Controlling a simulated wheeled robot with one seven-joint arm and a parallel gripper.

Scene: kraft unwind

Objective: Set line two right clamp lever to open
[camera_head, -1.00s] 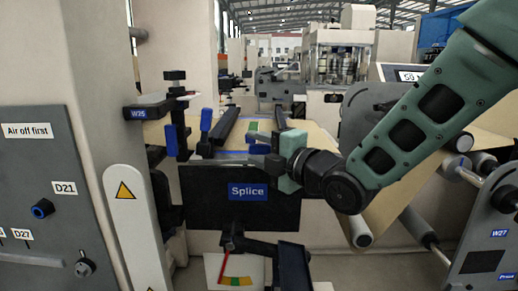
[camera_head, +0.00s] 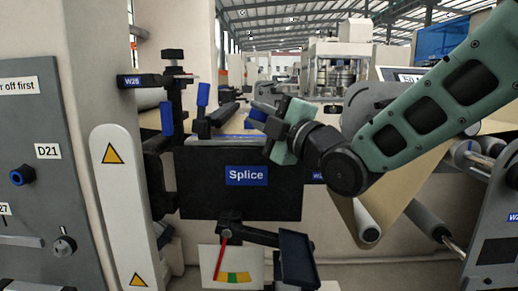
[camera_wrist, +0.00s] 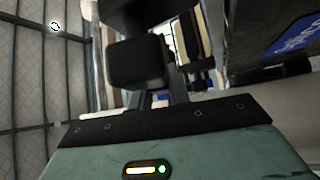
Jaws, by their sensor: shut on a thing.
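The splice table carries a black front panel with a blue "Splice" sign (camera_head: 246,175). On its left side, a clamp lever with a blue grip (camera_head: 203,94) stands up. The blue-ended right clamp lever (camera_head: 258,115) shows at my gripper (camera_head: 273,124), tilted above the panel's right part. My gripper is shut on this lever; its body hides the lever's lower end and pivot. In the wrist view a dark block (camera_wrist: 145,61) fills the space ahead of the gripper body; I cannot tell which part it is.
A post with label W25 (camera_head: 132,81) and a blue handle (camera_head: 167,117) stands left of the table. Below the panel are a gauge with a red needle (camera_head: 221,258) and a dark tray (camera_head: 297,259). Rollers (camera_head: 369,232) and paper lie at right, under my arm.

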